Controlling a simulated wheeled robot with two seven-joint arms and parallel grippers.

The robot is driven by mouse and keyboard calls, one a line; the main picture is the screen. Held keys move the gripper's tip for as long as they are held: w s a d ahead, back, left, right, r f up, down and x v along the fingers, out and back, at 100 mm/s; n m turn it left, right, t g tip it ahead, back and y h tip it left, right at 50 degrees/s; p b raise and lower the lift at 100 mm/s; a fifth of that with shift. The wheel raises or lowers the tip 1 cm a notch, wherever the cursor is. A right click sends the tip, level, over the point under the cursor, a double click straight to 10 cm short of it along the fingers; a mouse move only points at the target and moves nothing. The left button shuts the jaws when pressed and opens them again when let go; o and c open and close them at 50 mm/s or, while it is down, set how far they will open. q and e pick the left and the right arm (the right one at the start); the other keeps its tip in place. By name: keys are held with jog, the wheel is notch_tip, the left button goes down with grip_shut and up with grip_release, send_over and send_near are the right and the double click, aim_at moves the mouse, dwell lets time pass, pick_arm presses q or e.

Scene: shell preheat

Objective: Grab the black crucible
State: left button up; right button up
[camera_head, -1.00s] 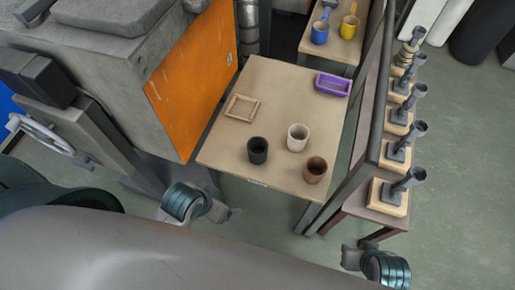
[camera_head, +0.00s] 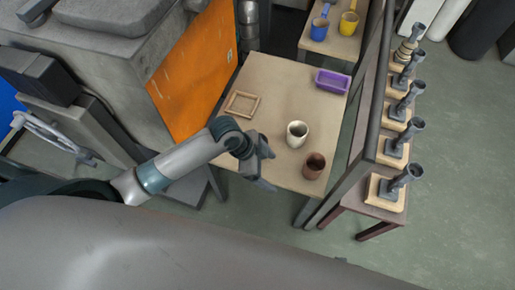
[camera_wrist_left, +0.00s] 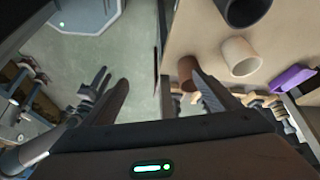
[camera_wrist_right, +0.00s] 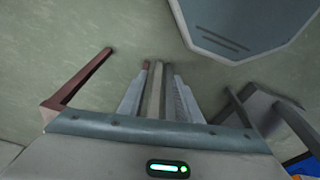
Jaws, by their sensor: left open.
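The black crucible (camera_wrist_left: 243,8) shows at the top edge of the left wrist view, on the table top. In the head view my left gripper and wrist hide it. My left gripper (camera_head: 266,168) is open and empty, at the table's near edge; its fingers also show in the left wrist view (camera_wrist_left: 160,88), with the black crucible beyond and right of them. The table (camera_head: 285,90) also carries a white crucible (camera_head: 297,134) and a brown crucible (camera_head: 313,166). My right gripper (camera_wrist_right: 161,85) is seen only in its own wrist view, fingers apart, above the floor.
A wooden frame (camera_head: 242,105) and a purple tray (camera_head: 333,82) lie on the table. An orange furnace panel (camera_head: 190,80) stands at its left. A dark rail (camera_head: 376,90) and a row of metal stands (camera_head: 397,148) run along the right.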

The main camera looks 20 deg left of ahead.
pick_arm(q)
jog(key=w+a+r+m+g, duration=0.1)
jog(key=w+a+m, duration=0.2)
jog(key=w+a, duration=1.1)
jog(key=shift+w+a+r+y, duration=0.3)
jog(key=shift+w+a+y, duration=0.1)
jog(key=shift+a, duration=0.15)
pick_arm(e)
jog(key=s+d+f+g, duration=0.1)
jog(key=s+d+f, duration=0.2)
jog(key=s+f, duration=1.2)
jog(key=shift+s, duration=0.95)
pick_arm(q)
jog(key=b+x, duration=0.7)
jog(key=x, duration=0.5)
pick_arm(e)
notch_tip(320, 180, down, 7)
jog(key=shift+f, duration=0.15)
pick_arm(q)
jog(key=shift+s+f, duration=0.1)
jog(key=shift+f, duration=0.05)
jog(key=shift+b+x, duration=1.7)
jog(key=shift+x, duration=0.9)
jog(key=shift+s, duration=0.15)
pick_arm(e)
notch_tip(320, 180, down, 3)
jog(key=shift+r, duration=0.1)
pick_arm(q)
jog(key=shift+c, duration=0.4)
